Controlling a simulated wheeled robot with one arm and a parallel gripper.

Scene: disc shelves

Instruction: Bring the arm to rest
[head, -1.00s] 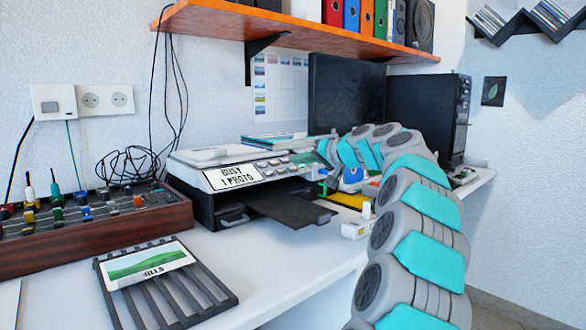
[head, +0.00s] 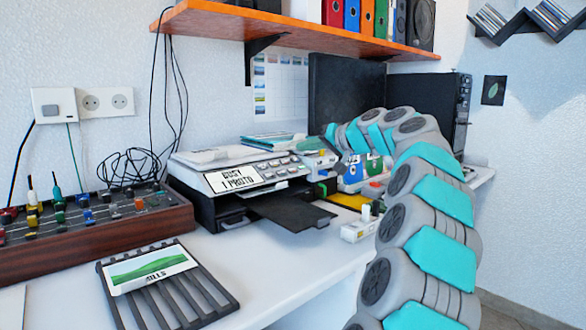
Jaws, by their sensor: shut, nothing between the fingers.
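My arm (head: 430,200), grey and teal, rises from the bottom right and arches over the right part of the desk. Its far part bends left and away, behind the small items on the desk. My gripper cannot be made out; it is hidden beyond the far end of the arm. No held thing shows.
A printer (head: 243,180) with an open tray stands mid-desk, with small boxes (head: 352,172) beside it. A wooden mixer-like box (head: 90,230) and a slatted rack (head: 190,295) stand left. An orange shelf (head: 300,28) overhangs the desk. A dark monitor (head: 345,90) and black case (head: 425,105) stand behind.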

